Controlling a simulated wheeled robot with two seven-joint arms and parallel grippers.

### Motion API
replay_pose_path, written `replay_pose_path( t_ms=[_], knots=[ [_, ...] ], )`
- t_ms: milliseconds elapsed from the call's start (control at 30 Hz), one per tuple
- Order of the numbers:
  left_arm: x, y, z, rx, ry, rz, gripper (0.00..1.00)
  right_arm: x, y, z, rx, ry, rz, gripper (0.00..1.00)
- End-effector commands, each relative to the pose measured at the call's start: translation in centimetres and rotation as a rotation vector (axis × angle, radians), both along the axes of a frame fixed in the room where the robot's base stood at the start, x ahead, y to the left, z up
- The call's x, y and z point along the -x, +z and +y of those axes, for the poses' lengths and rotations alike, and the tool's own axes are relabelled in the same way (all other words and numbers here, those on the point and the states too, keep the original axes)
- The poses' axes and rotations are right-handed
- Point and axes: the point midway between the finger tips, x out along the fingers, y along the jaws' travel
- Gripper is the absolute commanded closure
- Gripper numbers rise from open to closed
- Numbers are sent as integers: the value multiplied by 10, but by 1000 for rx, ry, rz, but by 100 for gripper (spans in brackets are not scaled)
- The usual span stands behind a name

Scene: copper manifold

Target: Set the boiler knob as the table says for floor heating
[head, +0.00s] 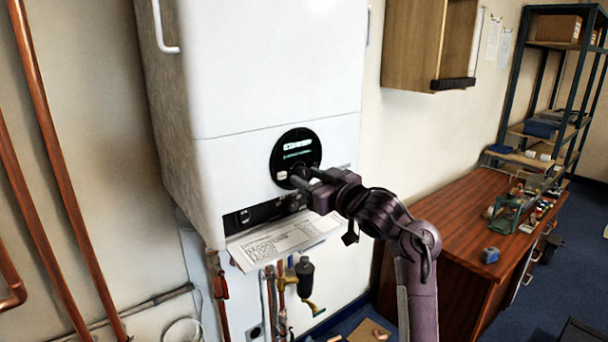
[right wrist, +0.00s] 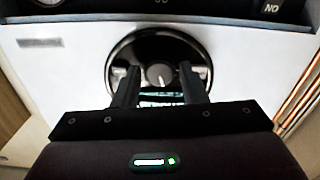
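The white boiler (head: 270,80) hangs on the wall with a round black dial panel (head: 295,152) that has a lit display. In the right wrist view a small grey knob (right wrist: 160,75) with a pointer line sits inside the round black panel. My right gripper (head: 303,179) is at the lower part of the panel. In the right wrist view its two fingers (right wrist: 160,84) are spread to either side of the knob, with a gap on each side. The printed sheet with a table (head: 285,240) lies on the flap below; its text is too small to read. My left gripper is not in view.
Pipes and valves (head: 290,280) hang under the boiler, and copper pipes (head: 45,140) run along the left wall. A wooden cabinet (head: 415,45) is on the wall to the right. A wooden desk (head: 455,215) with several items stands below it.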

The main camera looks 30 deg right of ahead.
Motion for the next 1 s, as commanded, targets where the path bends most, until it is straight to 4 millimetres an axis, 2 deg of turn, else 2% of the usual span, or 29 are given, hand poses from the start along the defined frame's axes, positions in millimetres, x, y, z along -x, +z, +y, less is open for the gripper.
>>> replay_pose_path(
  t_ms=[133, 400, 433, 667, 1000],
  knots=[
    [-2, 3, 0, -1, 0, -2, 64, -12, 0, 1, -1, 0, 1, 61],
    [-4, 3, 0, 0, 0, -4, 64, -14, -1, 1, 2, 0, 1, 61],
    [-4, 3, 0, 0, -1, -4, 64, -14, -1, 1, 2, 0, 1, 63],
    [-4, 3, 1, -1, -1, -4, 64, -14, -1, 1, 1, 0, 1, 93],
    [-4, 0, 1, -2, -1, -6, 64, -14, -2, 1, 53, -1, -2, 93]
  ],
)
